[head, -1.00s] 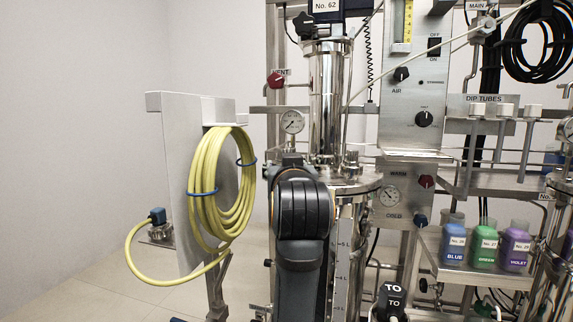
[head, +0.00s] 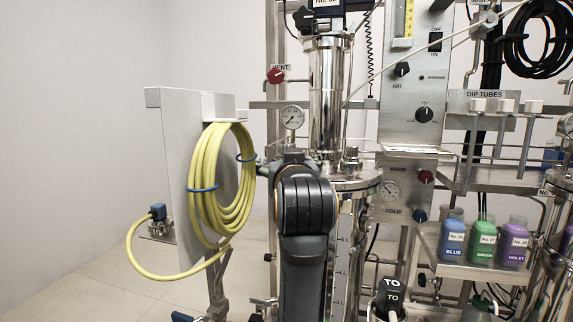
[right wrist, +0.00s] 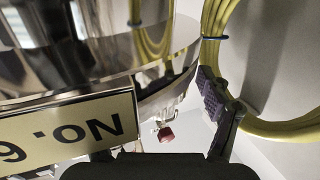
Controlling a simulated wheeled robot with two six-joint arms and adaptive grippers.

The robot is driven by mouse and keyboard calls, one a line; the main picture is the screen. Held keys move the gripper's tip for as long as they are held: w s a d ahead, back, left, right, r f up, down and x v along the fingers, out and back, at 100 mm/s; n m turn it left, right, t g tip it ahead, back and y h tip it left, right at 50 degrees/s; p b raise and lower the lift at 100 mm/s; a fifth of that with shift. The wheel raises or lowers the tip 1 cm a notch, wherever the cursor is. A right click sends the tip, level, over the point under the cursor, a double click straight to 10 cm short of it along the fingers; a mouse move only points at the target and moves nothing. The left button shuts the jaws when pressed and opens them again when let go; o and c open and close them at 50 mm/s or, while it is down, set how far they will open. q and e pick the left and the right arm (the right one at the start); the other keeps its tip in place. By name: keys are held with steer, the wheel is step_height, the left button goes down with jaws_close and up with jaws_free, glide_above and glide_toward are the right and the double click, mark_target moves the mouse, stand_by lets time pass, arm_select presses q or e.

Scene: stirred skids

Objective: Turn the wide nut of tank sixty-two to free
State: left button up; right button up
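Tank sixty-two (head: 328,95) is a shiny steel vessel with a No. 62 label (head: 326,3) above it. Its number plate (right wrist: 65,130) shows upside down in the right wrist view, beside the curved steel wall (right wrist: 90,60). I cannot tell for sure which fitting is the wide nut; the tank's front is largely hidden by my right arm. My right gripper (head: 284,163) is at the tank's left front, mostly hidden by its wrist. In the right wrist view, one finger of the gripper (right wrist: 158,112) stands wide to the right, with nothing seen held. My left gripper is out of view.
A yellow hose coil (head: 222,185) hangs on a white panel (head: 172,150) to the left. It shows close beside the finger in the right wrist view (right wrist: 212,35). A control panel (head: 412,90) and coloured bottles (head: 483,243) stand to the right.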

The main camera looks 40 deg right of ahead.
step_height(320, 180, up, 10)
steer(key=shift+f, duration=0.1)
stand_by(0.4)
